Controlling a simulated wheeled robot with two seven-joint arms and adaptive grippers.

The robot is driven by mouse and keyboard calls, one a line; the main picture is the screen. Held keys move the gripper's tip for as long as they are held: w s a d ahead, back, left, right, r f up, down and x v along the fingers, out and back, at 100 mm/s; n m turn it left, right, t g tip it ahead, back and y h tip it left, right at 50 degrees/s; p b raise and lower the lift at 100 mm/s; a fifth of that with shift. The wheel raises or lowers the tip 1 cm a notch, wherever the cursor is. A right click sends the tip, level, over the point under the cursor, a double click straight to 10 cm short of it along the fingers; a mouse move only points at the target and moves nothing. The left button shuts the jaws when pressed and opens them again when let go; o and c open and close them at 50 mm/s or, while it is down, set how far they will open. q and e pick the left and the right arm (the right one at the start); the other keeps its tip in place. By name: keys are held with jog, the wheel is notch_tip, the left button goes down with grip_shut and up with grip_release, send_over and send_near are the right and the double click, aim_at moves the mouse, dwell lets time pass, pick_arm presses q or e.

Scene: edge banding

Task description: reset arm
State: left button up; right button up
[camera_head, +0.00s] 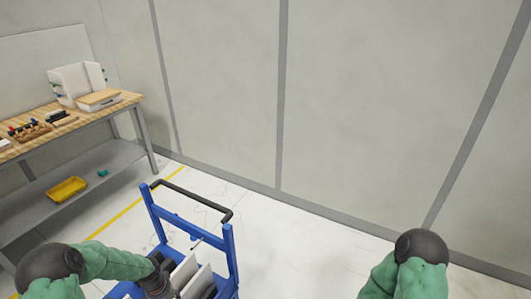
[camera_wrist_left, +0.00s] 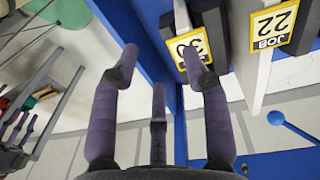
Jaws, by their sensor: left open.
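My left gripper (camera_wrist_left: 160,62) is open, its three dark purple fingers spread with nothing between them. In the head view it shows only partly, at the bottom (camera_head: 160,284), over the blue cart (camera_head: 229,250). In the left wrist view, upright panels in the cart carry yellow JOB labels (camera_wrist_left: 272,26) just beyond the right finger. I cannot tell whether that finger touches a panel. My right arm (camera_head: 405,272) is bent at the bottom right of the head view, its gripper out of frame. Small dark fingers at the left wrist view's left edge may be my right gripper; their state is unclear.
A wooden-topped workbench (camera_head: 125,99) with a white box holder (camera_head: 72,82) and small tools stands at the left. A yellow tray (camera_head: 67,189) lies on its lower shelf. The cart's black handle (camera_head: 195,196) rises ahead. The floor right of the cart is clear up to the wall.

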pick_arm(q)
jog(key=s+d+f+n+h, duration=0.1)
jog(key=s+d+f+n, duration=0.2)
jog(key=s+d, duration=0.5)
jog(key=s+d+f+n+h, duration=0.2)
jog(key=s+d, duration=0.6)
jog(key=d, duration=0.8)
jog(key=shift+s+f+n, duration=0.2)
jog(key=shift+f+n, duration=0.45)
jog(key=shift+n, duration=0.35)
